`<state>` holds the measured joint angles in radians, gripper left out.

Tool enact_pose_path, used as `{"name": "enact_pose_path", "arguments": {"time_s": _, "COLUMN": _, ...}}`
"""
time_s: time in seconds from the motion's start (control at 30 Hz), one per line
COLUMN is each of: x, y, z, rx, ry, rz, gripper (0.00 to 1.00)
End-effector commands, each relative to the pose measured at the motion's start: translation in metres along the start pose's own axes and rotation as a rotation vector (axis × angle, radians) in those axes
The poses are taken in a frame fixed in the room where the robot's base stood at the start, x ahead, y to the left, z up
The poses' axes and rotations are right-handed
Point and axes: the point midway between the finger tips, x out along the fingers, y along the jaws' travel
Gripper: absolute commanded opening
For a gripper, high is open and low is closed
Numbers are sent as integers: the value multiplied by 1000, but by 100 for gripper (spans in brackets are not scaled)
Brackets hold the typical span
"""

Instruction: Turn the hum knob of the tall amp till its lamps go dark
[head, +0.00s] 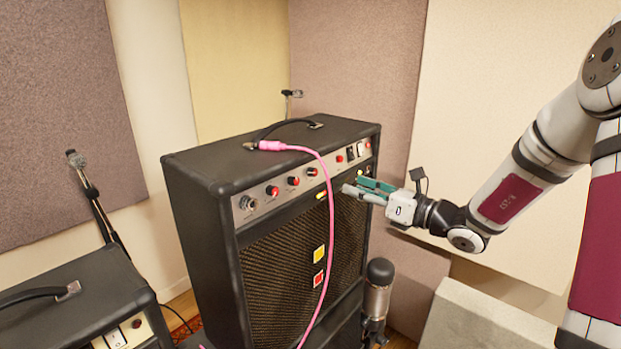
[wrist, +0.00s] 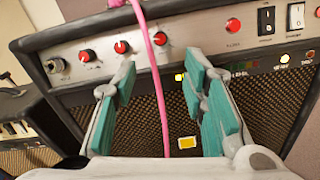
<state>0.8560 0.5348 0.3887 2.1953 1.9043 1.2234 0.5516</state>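The tall amp (head: 205,215) stands upright in the middle of the head view. Its control strip carries several red-capped knobs, among them a left one (wrist: 87,55), a middle one (wrist: 121,47) and one by the pink cable (wrist: 159,39). Another red knob (wrist: 233,24) sits farther right. The labels are too small to read, so I cannot tell which is the hum knob. Yellow lamps glow below the strip, one near the middle (wrist: 180,77) and one at the right (wrist: 284,58). My gripper (head: 360,190) is open and empty before the amp's front, its fingers (wrist: 165,75) spread below the knobs.
A pink cable (head: 322,163) hangs over the amp's front and passes between my fingers in the wrist view. Rocker switches (wrist: 266,20) sit at the strip's right. A smaller amp (head: 75,300) stands at lower left. A microphone (head: 379,285) stands close below my gripper.

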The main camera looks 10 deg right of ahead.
Motion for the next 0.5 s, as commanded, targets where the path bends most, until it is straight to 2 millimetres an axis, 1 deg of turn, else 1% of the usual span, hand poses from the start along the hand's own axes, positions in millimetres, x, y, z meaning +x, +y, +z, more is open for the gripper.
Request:
{"name": "enact_pose_path", "arguments": {"time_s": 0.03, "x": 10, "y": 2, "z": 0, "rx": 1, "ry": 0, "rz": 5, "gripper": 39}}
{"name": "enact_pose_path", "arguments": {"time_s": 0.3, "x": 64, "y": 2, "z": 0, "rx": 1, "ry": 0, "rz": 4, "gripper": 39}}
{"name": "enact_pose_path", "arguments": {"time_s": 0.5, "x": 97, "y": 2, "z": -1, "rx": 0, "ry": 0, "rz": 4, "gripper": 39}}
